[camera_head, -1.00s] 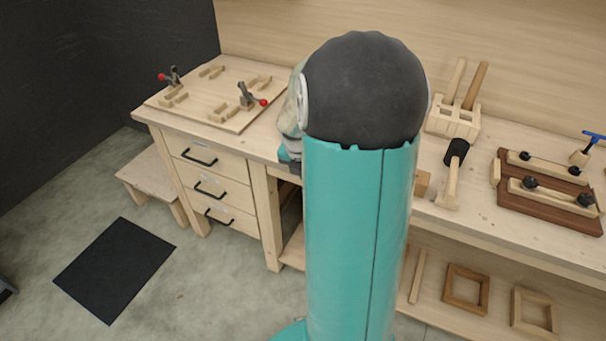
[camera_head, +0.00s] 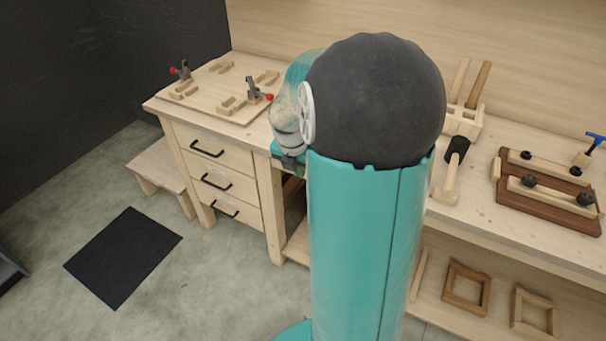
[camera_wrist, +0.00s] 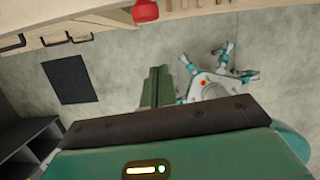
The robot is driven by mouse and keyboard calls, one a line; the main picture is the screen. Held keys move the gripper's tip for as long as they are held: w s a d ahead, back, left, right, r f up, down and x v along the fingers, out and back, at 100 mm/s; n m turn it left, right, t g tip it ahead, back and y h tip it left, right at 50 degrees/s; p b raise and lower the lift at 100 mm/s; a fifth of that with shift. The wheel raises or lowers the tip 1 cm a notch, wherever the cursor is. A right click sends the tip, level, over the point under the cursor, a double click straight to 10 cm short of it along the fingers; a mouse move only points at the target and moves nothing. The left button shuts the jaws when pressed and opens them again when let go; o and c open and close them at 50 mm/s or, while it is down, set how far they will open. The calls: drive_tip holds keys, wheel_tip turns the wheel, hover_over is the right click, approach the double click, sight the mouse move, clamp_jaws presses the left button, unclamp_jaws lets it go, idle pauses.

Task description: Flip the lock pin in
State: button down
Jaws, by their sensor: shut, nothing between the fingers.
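I cannot make out a lock pin for certain in either view. Two toggle clamps with red knobs, a left one (camera_head: 181,72) and a right one (camera_head: 255,91), stand on a pale wooden board (camera_head: 220,88) at the left end of the bench. My gripper (camera_wrist: 158,75) is shut and empty in the wrist view, its green fingers together over the floor. A red rounded thing (camera_wrist: 145,11) shows beyond the fingertips at the top edge. My arm hides the middle of the bench in the head view.
The workbench (camera_head: 500,218) runs across to the right. A mallet (camera_head: 456,165) and a brown board (camera_head: 520,203) with black knobs lie there. Drawers (camera_head: 216,180) are under its left end. A low stool (camera_head: 158,165) and black mat (camera_head: 122,257) lie left, with open floor around.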

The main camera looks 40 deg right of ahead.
drive_tip(key=v, duration=0.6)
drive_tip(key=shift+w+r, duration=0.2)
drive_tip(key=shift+w, duration=0.05)
drive_tip(key=shift+s, duration=0.1)
